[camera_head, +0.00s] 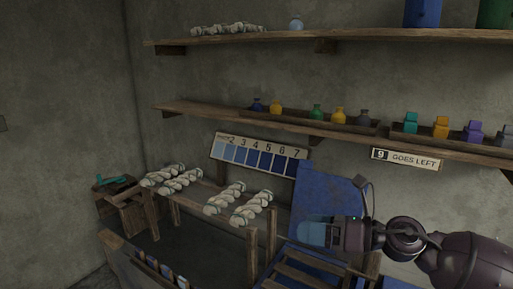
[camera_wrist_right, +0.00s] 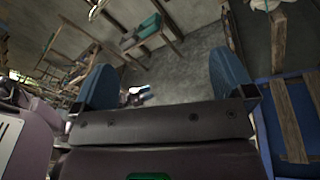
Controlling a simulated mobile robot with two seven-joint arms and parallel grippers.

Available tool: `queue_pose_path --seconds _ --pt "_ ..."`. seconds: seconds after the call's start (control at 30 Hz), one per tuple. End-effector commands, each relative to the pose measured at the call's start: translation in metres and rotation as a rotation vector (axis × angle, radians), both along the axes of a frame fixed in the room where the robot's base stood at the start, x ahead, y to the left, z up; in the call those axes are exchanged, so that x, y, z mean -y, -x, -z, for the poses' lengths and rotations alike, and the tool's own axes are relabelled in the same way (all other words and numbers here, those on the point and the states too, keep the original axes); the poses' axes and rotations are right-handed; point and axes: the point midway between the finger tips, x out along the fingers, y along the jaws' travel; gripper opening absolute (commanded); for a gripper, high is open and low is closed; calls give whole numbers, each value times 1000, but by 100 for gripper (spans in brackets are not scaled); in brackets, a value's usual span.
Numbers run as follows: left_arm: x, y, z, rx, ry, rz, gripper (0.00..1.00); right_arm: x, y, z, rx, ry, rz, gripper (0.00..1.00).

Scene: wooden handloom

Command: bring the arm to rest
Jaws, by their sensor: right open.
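My right arm comes in from the right in the head view. Its gripper (camera_head: 314,234) has blue fingers and points left, in front of a blue panel (camera_head: 333,190) and above a slatted wooden frame (camera_head: 296,272). In the right wrist view the two blue fingers (camera_wrist_right: 164,85) stand wide apart with nothing between them. Past the fingers I see grey floor (camera_wrist_right: 190,65) and a small blurred object (camera_wrist_right: 136,96) that I cannot name. My left gripper shows in neither view.
Twisted pale skeins (camera_head: 239,199) lie on a wooden rack (camera_head: 190,195) left of the gripper. A numbered blue colour chart (camera_head: 258,156) stands behind. Shelves on the wall hold small bottles (camera_head: 317,112) and coloured blocks (camera_head: 441,127). A sign (camera_head: 406,159) reads "9 GOES LEFT".

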Motion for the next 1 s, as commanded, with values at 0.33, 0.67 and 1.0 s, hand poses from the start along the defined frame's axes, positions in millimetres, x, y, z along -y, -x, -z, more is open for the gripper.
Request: queue_pose_path --seconds 0.33,0.67,1.0 --pt "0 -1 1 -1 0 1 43 45 -26 42 -880 -949 393 100" --pt "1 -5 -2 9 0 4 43 108 11 171 -1476 -1596 720 100" --pt "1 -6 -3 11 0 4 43 151 116 289 -1708 -2026 983 100"
